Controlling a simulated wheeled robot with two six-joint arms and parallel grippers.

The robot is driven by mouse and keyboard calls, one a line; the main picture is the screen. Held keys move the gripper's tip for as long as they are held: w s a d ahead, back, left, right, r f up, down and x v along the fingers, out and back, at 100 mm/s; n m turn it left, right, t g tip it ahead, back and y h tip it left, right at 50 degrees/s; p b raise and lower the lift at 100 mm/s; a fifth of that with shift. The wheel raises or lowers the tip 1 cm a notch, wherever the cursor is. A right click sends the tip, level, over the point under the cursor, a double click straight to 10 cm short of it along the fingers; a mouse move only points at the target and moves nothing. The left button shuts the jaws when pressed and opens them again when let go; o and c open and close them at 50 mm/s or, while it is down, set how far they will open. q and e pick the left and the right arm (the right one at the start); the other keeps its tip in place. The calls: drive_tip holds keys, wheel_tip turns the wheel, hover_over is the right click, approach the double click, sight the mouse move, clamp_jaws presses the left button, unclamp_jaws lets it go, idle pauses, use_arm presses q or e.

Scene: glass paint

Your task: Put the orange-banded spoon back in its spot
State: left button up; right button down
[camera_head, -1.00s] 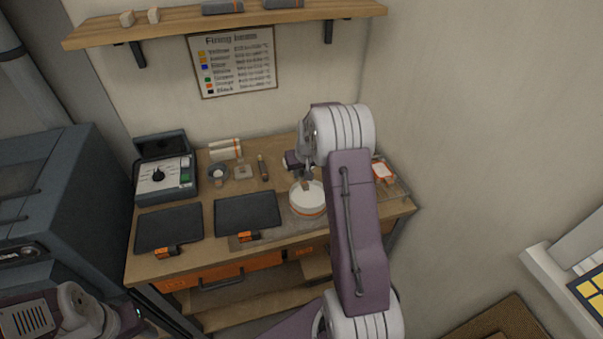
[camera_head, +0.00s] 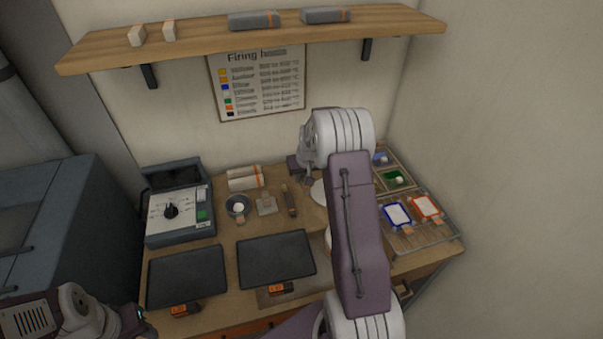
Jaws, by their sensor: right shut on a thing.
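My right gripper (camera_head: 303,166) is shut and hangs over the back half of the bench, left of my forearm. The thing in its jaws, which I take to be the orange-banded spoon, is too small and hidden to make out; no orange band shows. A white round thing (camera_head: 318,192) shows just below the jaws, partly behind my arm; I cannot tell if they touch. A white bowl (camera_head: 327,240) is almost wholly hidden behind my forearm. My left gripper (camera_head: 137,318) is low at the left, its fingers not clear.
Two dark mats (camera_head: 276,259) lie at the front. A control box (camera_head: 180,212), small dish (camera_head: 238,207), white rolls (camera_head: 244,178) and dark stick (camera_head: 289,200) stand behind. A compartment tray (camera_head: 409,187) and a wire rack (camera_head: 440,238) with framed tiles lie right. A shelf hangs above.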

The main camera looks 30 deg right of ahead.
sight(304, 185)
drive_tip(key=shift+s+f+b, duration=0.2)
drive_tip(key=shift+f+b, duration=0.1)
drive_tip(key=shift+f, duration=0.55)
drive_tip(key=shift+s+f, duration=0.25)
drive_tip(key=shift+s+f+b, duration=0.15)
drive_tip(key=shift+f+b, duration=0.35)
drive_tip(key=shift+f, duration=0.4)
drive_tip(key=shift+w+f, duration=0.35)
drive_tip(key=shift+s+f+b, duration=0.1)
drive_tip(key=shift+f+b, duration=0.1)
drive_tip(key=shift+b, duration=0.15)
wheel_tip(304, 185, down, 4)
drive_tip(key=b, duration=0.3)
drive_tip(key=shift+f, duration=0.15)
use_arm(q)
drive_tip(key=f, duration=0.5)
drive_tip(key=shift+s+f, duration=0.35)
use_arm(e)
drive_tip(key=shift+s, duration=0.1)
